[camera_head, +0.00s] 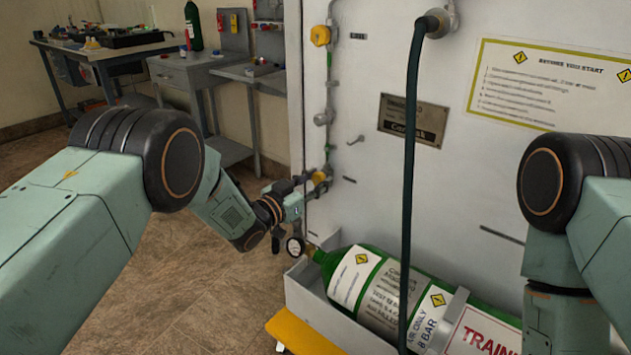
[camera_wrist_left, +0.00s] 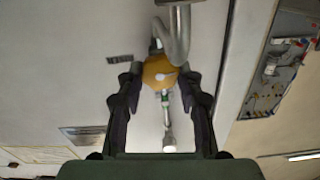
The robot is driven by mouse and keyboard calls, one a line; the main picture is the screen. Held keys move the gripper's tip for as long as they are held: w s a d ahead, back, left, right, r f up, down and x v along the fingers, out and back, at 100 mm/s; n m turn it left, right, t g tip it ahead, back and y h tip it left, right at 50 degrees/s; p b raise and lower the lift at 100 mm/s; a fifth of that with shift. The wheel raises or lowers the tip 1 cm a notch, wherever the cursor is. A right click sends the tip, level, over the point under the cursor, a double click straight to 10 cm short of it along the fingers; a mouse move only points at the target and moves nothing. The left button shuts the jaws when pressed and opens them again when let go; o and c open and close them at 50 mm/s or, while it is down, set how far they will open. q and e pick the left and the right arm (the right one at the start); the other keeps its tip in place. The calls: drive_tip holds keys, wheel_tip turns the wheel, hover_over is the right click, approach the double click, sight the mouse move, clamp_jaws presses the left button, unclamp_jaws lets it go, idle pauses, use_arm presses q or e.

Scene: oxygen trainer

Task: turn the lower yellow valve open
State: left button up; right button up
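The lower yellow valve (camera_head: 319,178) is a small round knob on the pipe at the left edge of the white panel. In the left wrist view the valve (camera_wrist_left: 160,72) sits between the fingertips, with a pale mark on its face. My left gripper (camera_head: 306,187) reaches it from the left. In the wrist view its two fingers (camera_wrist_left: 160,82) stand apart, one on each side of the valve, with what look like narrow gaps; contact is unclear. The upper yellow valve (camera_head: 320,36) is higher on the same pipe. My right gripper is out of view.
A green cylinder (camera_head: 385,290) with a gauge (camera_head: 295,246) lies in a grey tray (camera_head: 318,300) just below my left gripper. A dark hose (camera_head: 410,180) hangs before the panel (camera_head: 470,190). Workbenches (camera_head: 190,72) stand at the back left; the floor (camera_head: 200,290) is open.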

use_arm(q)
drive_tip(key=c, duration=0.6)
drive_tip(key=shift+n, duration=0.4)
drive_tip(key=shift+a+n+p, duration=0.1)
drive_tip(key=shift+n+p, duration=0.6)
drive_tip(key=shift+n, duration=0.3)
drive_tip(key=shift+f+n+p, duration=0.1)
drive_tip(key=shift+n+p, duration=0.45)
drive_tip(key=shift+n, duration=1.35)
drive_tip(key=o, duration=1.2)
